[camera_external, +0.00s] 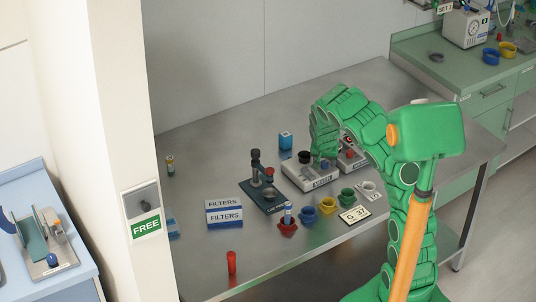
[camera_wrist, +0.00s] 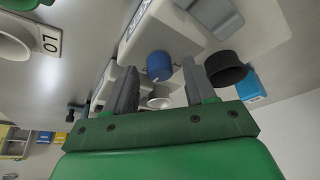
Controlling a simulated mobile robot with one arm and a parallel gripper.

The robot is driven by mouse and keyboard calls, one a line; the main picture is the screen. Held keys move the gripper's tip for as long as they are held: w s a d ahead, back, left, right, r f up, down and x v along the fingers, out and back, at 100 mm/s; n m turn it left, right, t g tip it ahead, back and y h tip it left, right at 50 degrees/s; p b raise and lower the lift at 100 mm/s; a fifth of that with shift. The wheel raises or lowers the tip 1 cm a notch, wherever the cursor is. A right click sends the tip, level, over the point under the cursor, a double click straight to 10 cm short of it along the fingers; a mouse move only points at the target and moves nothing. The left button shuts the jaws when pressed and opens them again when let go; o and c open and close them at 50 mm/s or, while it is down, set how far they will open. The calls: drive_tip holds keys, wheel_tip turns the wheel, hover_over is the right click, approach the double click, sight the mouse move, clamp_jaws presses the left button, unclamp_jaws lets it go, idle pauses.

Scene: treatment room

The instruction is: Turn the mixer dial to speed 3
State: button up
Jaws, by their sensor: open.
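A white boxy unit with a black cup on top, which looks like the mixer (camera_external: 318,183), stands on the steel table in the external view. Its label is too small to read. In the wrist view a white body (camera_wrist: 160,38) carries a round blue knob (camera_wrist: 158,65), probably the dial. The black cup (camera_wrist: 226,68) is to its right. My gripper (camera_wrist: 161,72) is open, with one grey finger on each side of the knob in the picture; I cannot tell whether they touch it. In the external view my gripper (camera_external: 324,156) is over the unit, its fingers mostly hidden. No speed mark is legible.
A second unit with a red button (camera_external: 349,153) stands close behind my gripper. A black stand (camera_external: 262,188), blue filter boxes (camera_external: 224,214), several small coloured cups and a G 37 card (camera_external: 355,214) surround the unit. The table's back left is mostly clear.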

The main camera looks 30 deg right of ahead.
drive_tip(key=v, duration=0.7)
drive_tip(key=shift+r, duration=0.35)
drive_tip(key=shift+s+a, duration=0.15)
drive_tip(key=s+a+r+n+g+y, duration=0.1)
drive_tip(key=s+a+r+n, duration=0.2)
drive_tip(key=s, duration=1.1)
drive_tip(key=s+a+r+n+g+y, duration=0.1)
drive_tip(key=s+a+r, duration=0.4)
drive_tip(key=s, duration=1)
drive_tip(key=s+a+r+n+g+y, duration=0.1)
drive_tip(key=s+a+r+n+g, duration=0.2)
drive_tip(key=s, duration=1.1)
drive_tip(key=shift+s+a+r+n, duration=0.25)
drive_tip(key=shift+a+r+n, duration=0.4)
drive_tip(key=shift+a+n, duration=0.4)
